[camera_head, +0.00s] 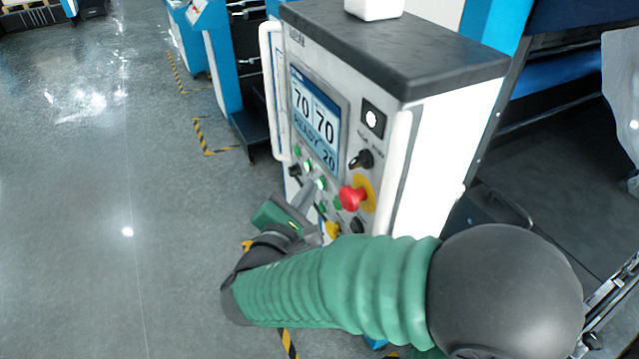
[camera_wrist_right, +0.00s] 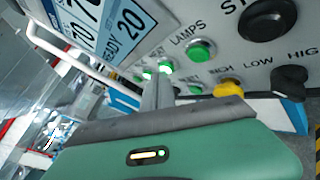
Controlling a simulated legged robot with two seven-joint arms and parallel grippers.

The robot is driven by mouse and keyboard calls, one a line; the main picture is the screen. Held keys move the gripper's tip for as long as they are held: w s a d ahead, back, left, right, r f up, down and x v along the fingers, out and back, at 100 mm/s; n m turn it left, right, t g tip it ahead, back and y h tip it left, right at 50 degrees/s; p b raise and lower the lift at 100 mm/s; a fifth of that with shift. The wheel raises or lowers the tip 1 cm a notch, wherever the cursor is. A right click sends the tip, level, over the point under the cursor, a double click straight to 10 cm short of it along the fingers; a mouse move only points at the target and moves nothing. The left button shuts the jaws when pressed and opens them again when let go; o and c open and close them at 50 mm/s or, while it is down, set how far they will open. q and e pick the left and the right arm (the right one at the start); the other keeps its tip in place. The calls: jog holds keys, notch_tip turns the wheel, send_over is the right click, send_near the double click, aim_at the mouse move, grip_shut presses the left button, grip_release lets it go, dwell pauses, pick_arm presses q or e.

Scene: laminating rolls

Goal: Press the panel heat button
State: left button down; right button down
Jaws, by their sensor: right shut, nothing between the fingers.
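The control panel (camera_head: 345,160) stands in the middle of the head view, with a screen (camera_head: 315,118) reading 70, 70, READY and 20. Green buttons sit below the screen; one (camera_head: 321,184) looks lit. Another green button (camera_wrist_right: 202,50) sits by the label LAMPS. My left gripper is not in view.
A red mushroom knob (camera_head: 352,197) on a yellow plate, a black rotary switch (camera_head: 361,159) and a yellow knob (camera_head: 333,229) are close to the gripper. White handles (camera_head: 272,90) flank the panel. The floor (camera_head: 100,200) at the left is clear.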

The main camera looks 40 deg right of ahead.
jog(key=shift+d, duration=0.25)
dwell(0.3)
jog(key=shift+a, duration=0.15)
jog(key=shift+w+a, duration=0.1)
jog(key=shift+a, duration=0.5)
jog(key=shift+a, duration=0.1)
jog(key=a, duration=0.2)
jog(key=w+a, duration=0.1)
jog(key=a, duration=0.2)
jog(key=shift+w+p, duration=0.1)
jog(key=shift+p, duration=0.2)
jog(key=shift+d, duration=0.2)
dwell(0.3)
